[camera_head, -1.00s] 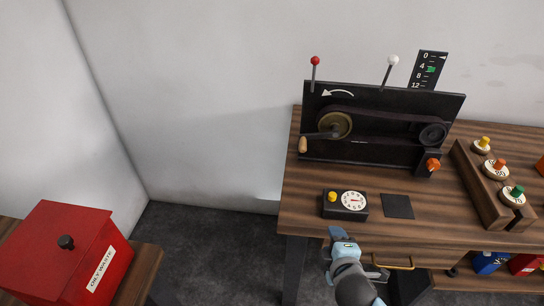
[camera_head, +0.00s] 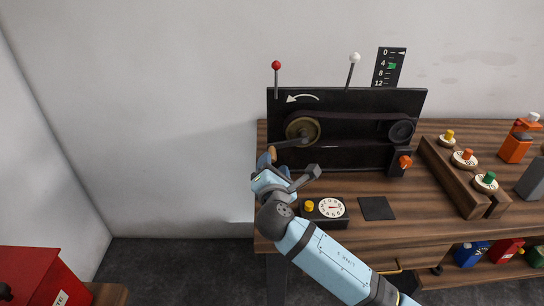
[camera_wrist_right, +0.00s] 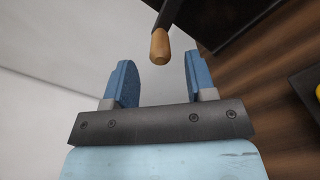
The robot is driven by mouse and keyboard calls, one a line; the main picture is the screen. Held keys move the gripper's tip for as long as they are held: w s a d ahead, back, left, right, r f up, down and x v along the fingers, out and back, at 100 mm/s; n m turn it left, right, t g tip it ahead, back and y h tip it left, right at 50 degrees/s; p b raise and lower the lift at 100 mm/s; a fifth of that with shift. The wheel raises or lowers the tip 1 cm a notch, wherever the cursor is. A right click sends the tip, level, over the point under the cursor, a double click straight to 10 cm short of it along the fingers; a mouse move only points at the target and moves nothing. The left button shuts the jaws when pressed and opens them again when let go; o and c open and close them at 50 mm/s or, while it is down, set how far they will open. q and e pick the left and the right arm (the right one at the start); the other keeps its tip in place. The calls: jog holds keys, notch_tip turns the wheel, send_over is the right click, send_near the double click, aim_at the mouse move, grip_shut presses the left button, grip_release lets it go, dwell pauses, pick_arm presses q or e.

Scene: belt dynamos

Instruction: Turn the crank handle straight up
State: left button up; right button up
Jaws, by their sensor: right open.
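The crank arm (camera_head: 290,142) runs left and slightly down from the brass pulley (camera_head: 303,130) on the black panel. Its wooden handle (camera_head: 272,152) is at the arm's left end. A white arrow above the pulley points left. My right gripper (camera_head: 276,166) is just in front of and below the handle, partly covering it. In the right wrist view, the handle (camera_wrist_right: 160,47) lies between the open blue fingertips (camera_wrist_right: 158,70), with visible gaps on both sides. I see no contact. My left gripper is not in view.
A dial box (camera_head: 325,210) with a yellow button sits close beside my right wrist, with a black pad (camera_head: 377,208) to its right. Right of the panel's orange knob (camera_head: 405,161) is a wooden rack (camera_head: 452,178).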

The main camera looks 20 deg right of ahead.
aim_at(273, 161)
jog(key=shift+x, duration=2.1)
jog(key=shift+c, duration=0.5)
grip_shut()
